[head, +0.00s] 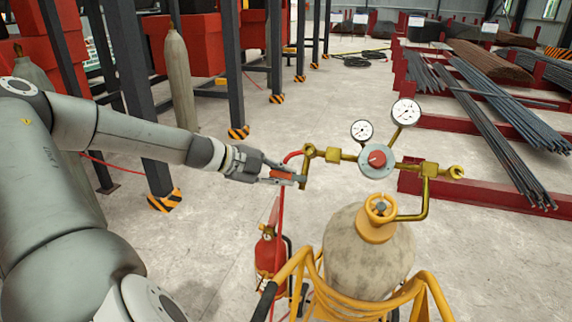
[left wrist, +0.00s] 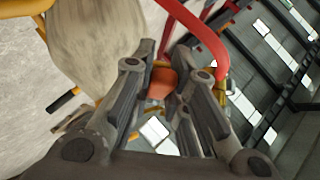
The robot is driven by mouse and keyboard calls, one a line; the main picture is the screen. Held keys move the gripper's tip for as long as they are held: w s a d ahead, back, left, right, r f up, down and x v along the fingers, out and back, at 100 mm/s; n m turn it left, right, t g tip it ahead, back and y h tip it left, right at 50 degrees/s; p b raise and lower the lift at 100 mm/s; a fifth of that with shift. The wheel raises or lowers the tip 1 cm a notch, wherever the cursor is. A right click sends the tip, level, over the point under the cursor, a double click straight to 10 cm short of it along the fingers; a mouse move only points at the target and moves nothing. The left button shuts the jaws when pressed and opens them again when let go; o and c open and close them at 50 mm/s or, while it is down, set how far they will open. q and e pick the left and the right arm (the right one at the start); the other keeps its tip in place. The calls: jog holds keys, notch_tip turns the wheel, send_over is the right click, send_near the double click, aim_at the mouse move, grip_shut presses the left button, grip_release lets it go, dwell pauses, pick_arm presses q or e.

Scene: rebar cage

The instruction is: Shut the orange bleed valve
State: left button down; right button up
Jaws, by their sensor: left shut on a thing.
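The orange bleed valve (head: 283,174) is at the left end of the brass manifold, where the red hose meets it. My left gripper (head: 294,178) reaches in from the left with its fingers on either side of the orange handle, shut on it. In the left wrist view the orange handle (left wrist: 161,82) shows between the two fingers of my left gripper (left wrist: 168,72). The fingers hide part of the valve, and I cannot tell the handle's exact angle. My right gripper is not in view.
Right of the valve are a round regulator with a red centre (head: 377,158) and two white gauges (head: 405,112). Below stands a beige cylinder (head: 368,255) in a yellow frame (head: 300,262). A red hose (head: 283,195) hangs beside my gripper. A red extinguisher (head: 268,255) stands lower left.

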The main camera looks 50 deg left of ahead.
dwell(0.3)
pick_arm(q)
jog(key=c, duration=1.4)
grip_release()
jog(key=v, duration=1.2)
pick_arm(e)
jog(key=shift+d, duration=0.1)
